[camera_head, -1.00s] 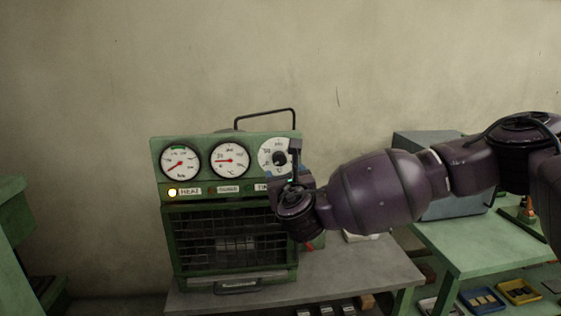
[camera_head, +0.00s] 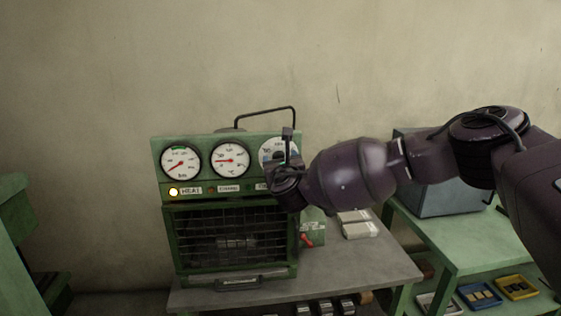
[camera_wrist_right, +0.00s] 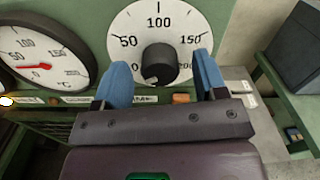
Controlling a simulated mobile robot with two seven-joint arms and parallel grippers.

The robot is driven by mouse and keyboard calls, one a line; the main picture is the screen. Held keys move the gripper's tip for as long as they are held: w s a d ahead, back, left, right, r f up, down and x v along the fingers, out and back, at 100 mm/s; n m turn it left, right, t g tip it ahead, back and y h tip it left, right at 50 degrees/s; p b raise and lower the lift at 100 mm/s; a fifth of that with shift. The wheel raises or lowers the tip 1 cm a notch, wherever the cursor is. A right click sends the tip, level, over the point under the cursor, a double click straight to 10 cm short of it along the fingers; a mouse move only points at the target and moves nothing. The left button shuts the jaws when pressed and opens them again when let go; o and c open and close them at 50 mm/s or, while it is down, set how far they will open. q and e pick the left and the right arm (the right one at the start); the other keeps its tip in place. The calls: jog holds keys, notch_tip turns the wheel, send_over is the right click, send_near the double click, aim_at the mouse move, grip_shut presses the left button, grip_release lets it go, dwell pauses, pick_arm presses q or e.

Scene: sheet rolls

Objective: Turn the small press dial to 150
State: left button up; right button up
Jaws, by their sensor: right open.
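The small green press (camera_head: 168,222) stands on a grey table. Its white dial plate (camera_wrist_right: 160,20) is marked 0, 50, 100, 150 and 200, with a black knob (camera_wrist_right: 160,63) at its centre. A pale mark on the knob's lower left points near the 0. In the head view the dial (camera_head: 268,146) is mostly hidden by my right gripper (camera_head: 287,148). In the right wrist view, the right gripper (camera_wrist_right: 162,62) is open, with one blue finger on each side of the knob and gaps between. I cannot tell how far the fingertips reach along it. My left gripper is out of view.
Two round gauges (camera_head: 181,162) (camera_head: 230,159) and a lit lamp (camera_head: 173,192) sit left of the dial. A black handle (camera_head: 265,113) rises above the press. Pale blocks (camera_head: 360,230) lie on the table to its right. A green bench (camera_head: 445,238) stands further right.

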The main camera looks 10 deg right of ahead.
jog(key=shift+c, duration=0.3)
jog(key=c, duration=0.9)
jog(key=shift+o, duration=0.2)
